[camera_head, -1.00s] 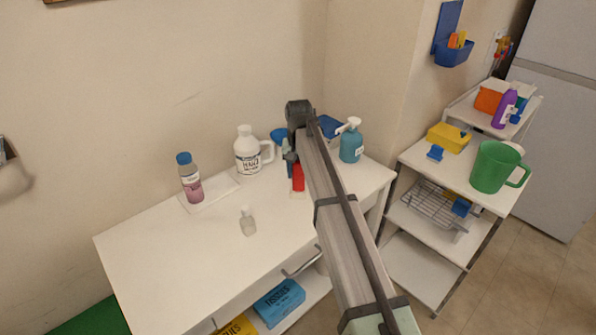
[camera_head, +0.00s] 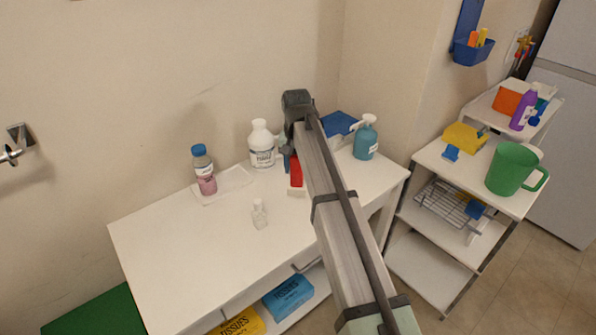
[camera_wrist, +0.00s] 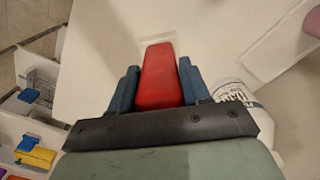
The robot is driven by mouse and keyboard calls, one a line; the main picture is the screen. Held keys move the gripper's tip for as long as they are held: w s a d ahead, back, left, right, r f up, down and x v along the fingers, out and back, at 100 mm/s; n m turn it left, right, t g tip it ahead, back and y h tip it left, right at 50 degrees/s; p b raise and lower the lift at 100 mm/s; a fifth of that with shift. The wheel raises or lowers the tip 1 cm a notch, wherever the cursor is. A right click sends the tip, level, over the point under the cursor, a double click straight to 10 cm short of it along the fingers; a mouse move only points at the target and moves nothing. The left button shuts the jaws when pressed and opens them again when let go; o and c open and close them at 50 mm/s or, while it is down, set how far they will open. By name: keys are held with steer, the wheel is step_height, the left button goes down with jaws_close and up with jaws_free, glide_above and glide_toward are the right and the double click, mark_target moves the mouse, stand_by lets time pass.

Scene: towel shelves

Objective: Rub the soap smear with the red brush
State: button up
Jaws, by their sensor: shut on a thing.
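The red brush (camera_head: 296,172) is held by my gripper (camera_head: 289,160) at the back of the white table, with its red body pointing down and a pale strip at its lower end. In the wrist view the red brush (camera_wrist: 160,78) sits between the two blue fingers of my gripper (camera_wrist: 160,85), which is shut on it. I cannot tell whether the brush touches the tabletop. I cannot make out the soap smear in either view; my arm covers part of the table.
A shelf cart with a green mug (camera_head: 512,168) stands right. The table's front left is clear.

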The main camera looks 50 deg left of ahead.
steer(key=shift+r, duration=2.3)
